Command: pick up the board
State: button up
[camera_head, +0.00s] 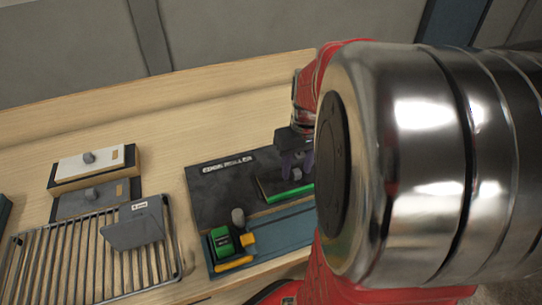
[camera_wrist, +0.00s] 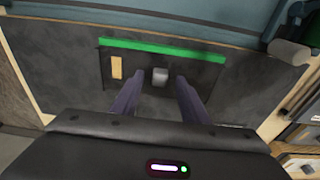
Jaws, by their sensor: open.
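A dark board (camera_wrist: 200,68) with a bright green edge, a tan patch and a small grey knob (camera_wrist: 160,75) lies below my gripper (camera_wrist: 153,84) in the wrist view. In the head view this board (camera_head: 268,187) rests on a black panel, its right end partly hidden by my arm. My gripper (camera_head: 296,160) is open, with its two purplish fingers pointing down at the board. In the wrist view the fingertips appear on either side of the knob. I cannot tell whether they touch the board.
The black panel (camera_head: 212,197) adjoins a blue-grey strip (camera_head: 283,228) holding a green device (camera_head: 221,242) and yellow pieces. At left are a white-topped block (camera_head: 72,168), a dark plate (camera_head: 75,205) and a wire rack (camera_head: 60,262) with a grey plate (camera_head: 131,229). Bare wood lies behind.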

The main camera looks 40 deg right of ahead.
jog(key=shift+c, duration=0.2)
grip_shut()
dwell(0.4)
